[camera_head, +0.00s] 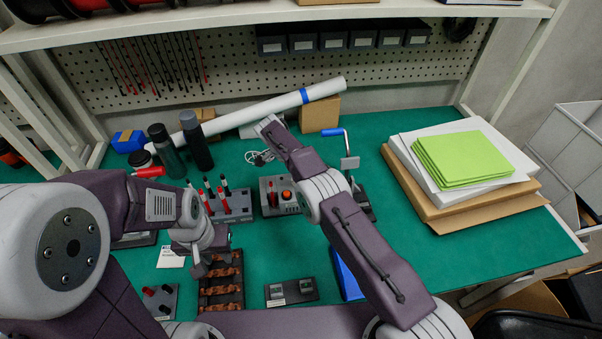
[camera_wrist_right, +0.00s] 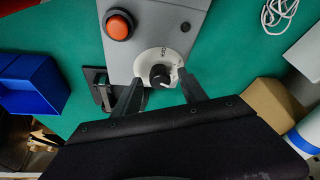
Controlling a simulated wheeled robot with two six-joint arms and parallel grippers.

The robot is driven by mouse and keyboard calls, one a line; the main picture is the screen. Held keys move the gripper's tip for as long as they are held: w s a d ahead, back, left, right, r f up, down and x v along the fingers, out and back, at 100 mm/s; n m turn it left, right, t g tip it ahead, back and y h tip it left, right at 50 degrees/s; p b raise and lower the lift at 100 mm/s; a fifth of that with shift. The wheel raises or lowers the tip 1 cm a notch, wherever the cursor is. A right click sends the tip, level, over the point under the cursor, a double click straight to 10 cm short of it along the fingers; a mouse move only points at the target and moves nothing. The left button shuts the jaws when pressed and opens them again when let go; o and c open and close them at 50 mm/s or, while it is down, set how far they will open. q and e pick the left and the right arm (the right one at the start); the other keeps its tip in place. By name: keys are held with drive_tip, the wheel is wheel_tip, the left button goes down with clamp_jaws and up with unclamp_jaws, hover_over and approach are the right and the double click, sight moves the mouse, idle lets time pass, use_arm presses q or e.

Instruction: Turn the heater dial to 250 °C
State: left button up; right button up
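The heater is a grey box (camera_head: 269,204) with an orange-red button (camera_head: 288,196); it also shows in the right wrist view. There its dial is a black knob (camera_wrist_right: 160,76) on a round white scale (camera_wrist_right: 152,58). My right gripper (camera_wrist_right: 162,88) is open, its two dark fingers on either side of the knob. I cannot tell whether they touch it. The scale's numbers and the knob's setting are too small to read. In the head view my right arm hides the right gripper and dial. My left gripper (camera_head: 200,268) hangs above the busbar tray; its finger gap is unclear.
Copper busbars (camera_head: 222,285) lie in a dark tray below the left gripper. A pen stand (camera_head: 232,203) is left of the heater, and a blue-handled clamp (camera_head: 350,163) is right of it. Green sheets (camera_head: 463,157) lie stacked at right. A long white tube (camera_head: 250,112) lies behind.

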drive_tip(key=v, duration=0.3)
drive_tip(key=shift+a+r, duration=0.1)
drive_tip(key=shift+r, duration=0.25)
drive_tip(key=p+v, duration=0.3)
drive_tip(key=v, duration=0.2)
drive_tip(key=shift+s+a+r, duration=0.1)
drive_tip(key=shift+r, duration=0.05)
